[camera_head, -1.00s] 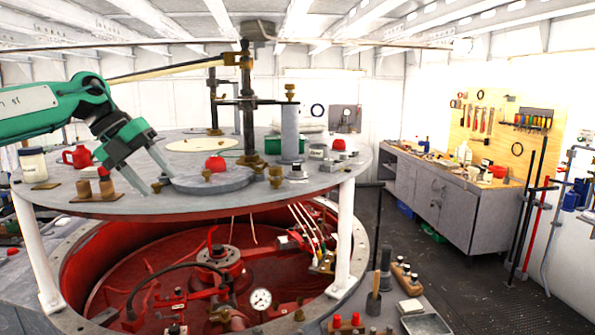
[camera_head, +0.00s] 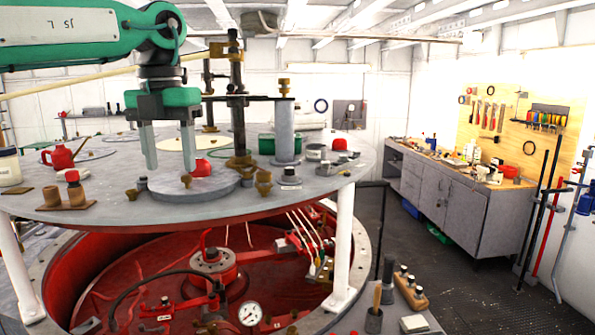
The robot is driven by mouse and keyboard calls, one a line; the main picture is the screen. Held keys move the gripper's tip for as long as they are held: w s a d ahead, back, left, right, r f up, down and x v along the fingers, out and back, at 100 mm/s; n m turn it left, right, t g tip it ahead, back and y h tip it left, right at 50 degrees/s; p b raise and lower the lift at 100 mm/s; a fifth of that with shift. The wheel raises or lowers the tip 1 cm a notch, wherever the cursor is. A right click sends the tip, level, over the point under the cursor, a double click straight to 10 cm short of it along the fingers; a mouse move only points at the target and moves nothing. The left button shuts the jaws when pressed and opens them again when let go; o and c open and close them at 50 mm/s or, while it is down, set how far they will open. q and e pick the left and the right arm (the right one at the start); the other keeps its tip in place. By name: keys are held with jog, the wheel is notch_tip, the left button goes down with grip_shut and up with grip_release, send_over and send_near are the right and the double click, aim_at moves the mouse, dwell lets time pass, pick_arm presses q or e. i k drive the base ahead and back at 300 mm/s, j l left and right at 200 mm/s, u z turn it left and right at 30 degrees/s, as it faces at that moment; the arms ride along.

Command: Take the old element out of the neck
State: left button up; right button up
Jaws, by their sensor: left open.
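My left gripper (camera_head: 169,160) is open, with its two grey fingers pointing down and apart. The space between the fingers is empty. Its tips are over the left part of a round grey cover (camera_head: 196,190) on the round grey deck top. A red knob (camera_head: 201,168) on the cover is just right of the right finger; I cannot tell whether they touch. A tall grey cylinder (camera_head: 285,128) stands further right on the deck top. I cannot make out for certain which part is the neck, and no old element is clearly visible. My right gripper is not in view.
A dark post (camera_head: 237,110) with a brass clamp rises behind the cover. Brass fittings (camera_head: 264,182) stand at the cover's right. A brown block with pegs (camera_head: 68,197), a red can (camera_head: 60,156) and a white jar (camera_head: 9,166) are at left. Red machinery (camera_head: 212,262) lies below.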

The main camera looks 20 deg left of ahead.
aim_at(288, 170)
jog(key=i, duration=1.55)
